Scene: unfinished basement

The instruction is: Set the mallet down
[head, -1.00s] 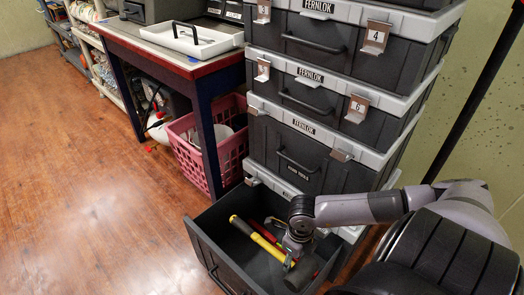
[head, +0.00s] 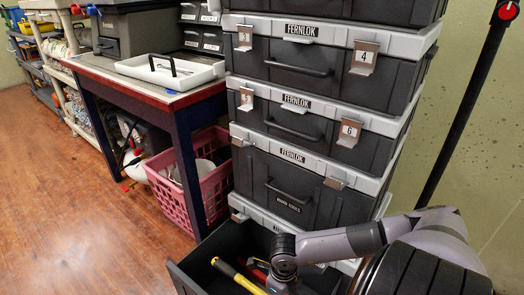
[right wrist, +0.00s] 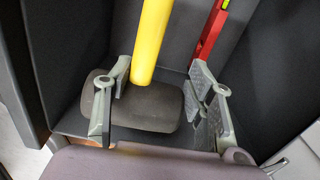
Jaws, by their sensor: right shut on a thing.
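The mallet has a yellow handle (head: 236,275) and a dark block head, and lies low inside the open grey drawer (head: 190,283) at the bottom of the case stack. In the right wrist view the mallet's head (right wrist: 150,112) sits between the fingers of my right gripper (right wrist: 162,100), which is shut on it. In the head view my right wrist (head: 285,258) reaches down into the drawer and the picture's lower edge cuts off the fingertips. I cannot tell whether the mallet touches the drawer floor. My left gripper is not in view.
A red level (right wrist: 209,32) lies in the drawer to the right of the handle. The case stack (head: 310,130) rises behind the drawer. A workbench with a white tray (head: 170,72) and a pink basket (head: 172,195) stand left. The wooden floor is clear at left.

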